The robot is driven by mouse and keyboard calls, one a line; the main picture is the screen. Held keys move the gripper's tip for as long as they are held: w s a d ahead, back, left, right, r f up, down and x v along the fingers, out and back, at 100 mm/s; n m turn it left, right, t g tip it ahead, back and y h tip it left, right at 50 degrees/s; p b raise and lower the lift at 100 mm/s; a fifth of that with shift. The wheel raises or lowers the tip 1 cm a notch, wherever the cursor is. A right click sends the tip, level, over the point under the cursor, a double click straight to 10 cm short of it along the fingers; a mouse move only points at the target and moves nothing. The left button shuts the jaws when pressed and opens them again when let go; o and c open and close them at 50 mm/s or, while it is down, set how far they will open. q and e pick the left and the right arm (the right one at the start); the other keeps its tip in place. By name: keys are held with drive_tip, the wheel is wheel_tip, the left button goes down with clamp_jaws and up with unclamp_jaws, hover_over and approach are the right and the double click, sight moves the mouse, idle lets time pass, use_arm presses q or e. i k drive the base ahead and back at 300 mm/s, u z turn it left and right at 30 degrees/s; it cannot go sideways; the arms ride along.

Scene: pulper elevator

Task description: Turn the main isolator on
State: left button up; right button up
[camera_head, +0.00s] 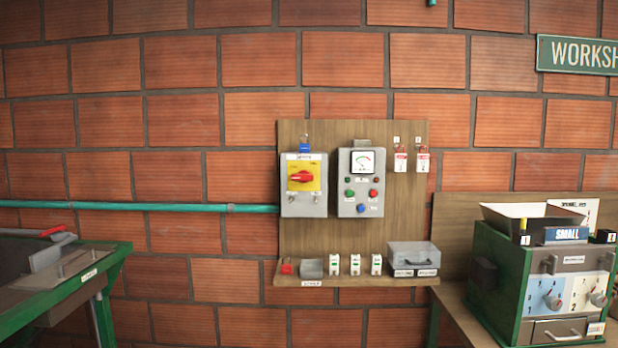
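The main isolator (304,186) is a grey box on a wooden board on the brick wall, near the middle of the head view. Its red rotary handle (301,177) sits on a yellow plate and lies roughly horizontal, slightly tilted. A blue item (304,148), perhaps a padlock, sits at the top of the box. Writing on the plate is too small to read. Neither of my grippers shows in the view.
A grey control box (361,183) with a gauge and coloured buttons is right of the isolator. Red tags (422,160) hang further right. Small items line the board's shelf (330,283). A green machine (545,280) stands right, a green-framed table (75,290) left. A green pipe (150,206) meets the isolator.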

sight(304, 176)
drive_tip(key=z, duration=0.1)
drive_tip(key=i, duration=1.2)
drive_tip(key=u, duration=0.6)
drive_tip(key=i, duration=0.75)
drive_tip(key=u, duration=0.5)
drive_tip(key=k, duration=0.95)
drive_tip(key=u, duration=0.2)
drive_tip(key=i, duration=0.95)
drive_tip(key=z, duration=0.1)
